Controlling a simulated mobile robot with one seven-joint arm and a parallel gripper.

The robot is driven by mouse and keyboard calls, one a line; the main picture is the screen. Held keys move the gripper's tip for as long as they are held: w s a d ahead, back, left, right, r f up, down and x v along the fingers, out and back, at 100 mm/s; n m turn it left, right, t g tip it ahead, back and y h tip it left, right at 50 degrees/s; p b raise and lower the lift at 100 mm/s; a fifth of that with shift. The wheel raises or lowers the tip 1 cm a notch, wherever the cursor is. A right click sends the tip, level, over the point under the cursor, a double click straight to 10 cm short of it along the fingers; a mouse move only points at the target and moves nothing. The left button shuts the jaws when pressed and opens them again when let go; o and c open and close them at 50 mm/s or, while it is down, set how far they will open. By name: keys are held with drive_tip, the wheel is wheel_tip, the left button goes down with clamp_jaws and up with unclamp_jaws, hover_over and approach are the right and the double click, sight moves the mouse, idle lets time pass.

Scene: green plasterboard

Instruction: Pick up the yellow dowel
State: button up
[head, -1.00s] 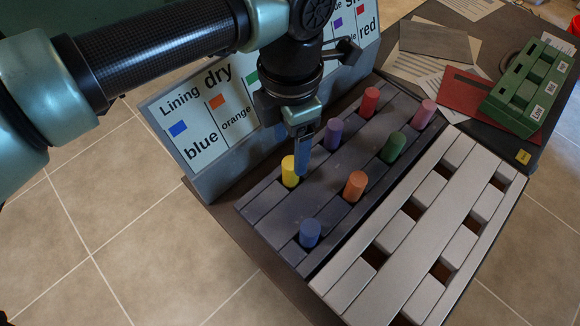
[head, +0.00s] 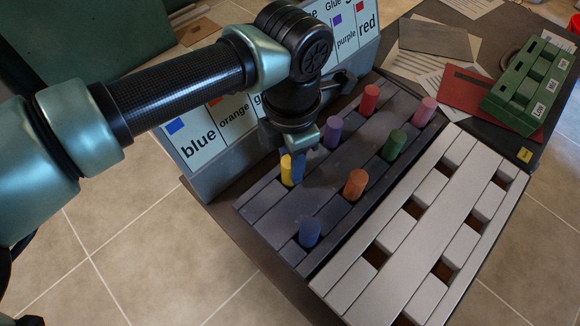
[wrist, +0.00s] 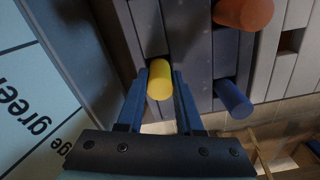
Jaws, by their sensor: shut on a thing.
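The yellow dowel (head: 287,171) stands upright in the dark slotted rack (head: 329,193), at its left side near the sign. My gripper (head: 293,166) is down at the dowel with its blue fingers on either side of it, shut on it. In the wrist view the yellow dowel (wrist: 160,79) shows between the two fingertips of my gripper (wrist: 160,90). The lower end of the dowel is hidden in the rack.
Blue (head: 310,232), orange (head: 355,184), purple (head: 332,132), green (head: 392,145), red (head: 369,99) and pink (head: 424,111) dowels stand around. A pale slotted rack (head: 420,225) lies right. A lettered sign (head: 203,139) rises behind my gripper. A green block (head: 530,85) sits far right.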

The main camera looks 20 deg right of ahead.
clamp_jaws()
